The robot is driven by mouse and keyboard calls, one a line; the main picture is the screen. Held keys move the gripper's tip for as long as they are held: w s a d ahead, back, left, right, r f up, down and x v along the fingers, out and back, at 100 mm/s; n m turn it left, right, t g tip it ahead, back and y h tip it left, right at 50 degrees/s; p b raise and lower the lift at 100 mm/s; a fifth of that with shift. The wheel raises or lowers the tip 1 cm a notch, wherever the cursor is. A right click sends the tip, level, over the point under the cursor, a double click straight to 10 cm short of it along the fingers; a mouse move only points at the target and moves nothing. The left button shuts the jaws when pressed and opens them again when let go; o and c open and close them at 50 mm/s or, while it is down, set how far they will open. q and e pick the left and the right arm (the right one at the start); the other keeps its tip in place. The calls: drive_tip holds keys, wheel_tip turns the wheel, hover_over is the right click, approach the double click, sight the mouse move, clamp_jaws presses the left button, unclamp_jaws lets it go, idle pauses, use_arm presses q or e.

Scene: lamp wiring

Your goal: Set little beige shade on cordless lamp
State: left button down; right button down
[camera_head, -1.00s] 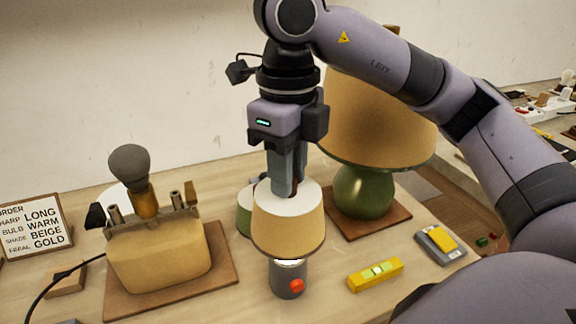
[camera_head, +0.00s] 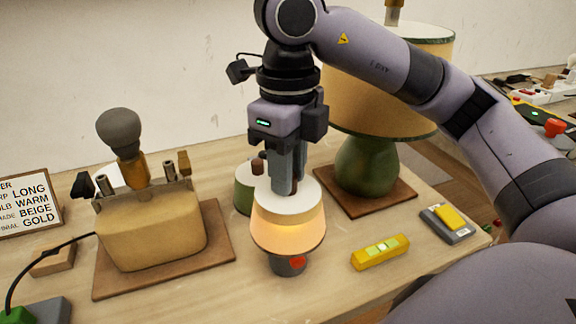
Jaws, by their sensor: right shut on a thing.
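The little beige shade (camera_head: 288,226) sits low over the cordless lamp, upright, and its lower part glows warm. The cordless lamp (camera_head: 287,264) is a dark grey cylinder with a red button; only its bottom part shows below the shade. My right gripper (camera_head: 284,188) points straight down at the shade's white top, its fingers closed on the shade's top middle; the exact grip point is hard to see. My left gripper is not in view.
A large green lamp with a beige shade (camera_head: 385,95) stands behind on a brown board. A yellow level (camera_head: 380,252) and a grey-yellow device (camera_head: 447,222) lie right. A green container (camera_head: 246,188) and an order sign (camera_head: 28,203) stand behind.

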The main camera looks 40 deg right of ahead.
drive_tip(key=c, duration=0.8)
unclamp_jaws()
drive_tip(key=shift+c, duration=0.2)
drive_tip(key=shift+r, duration=0.1)
wheel_tip(320, 180, up, 7)
drive_tip(key=shift+f+p, duration=0.2)
drive_tip(key=shift+p, duration=0.95)
drive_tip(key=shift+r, duration=0.2)
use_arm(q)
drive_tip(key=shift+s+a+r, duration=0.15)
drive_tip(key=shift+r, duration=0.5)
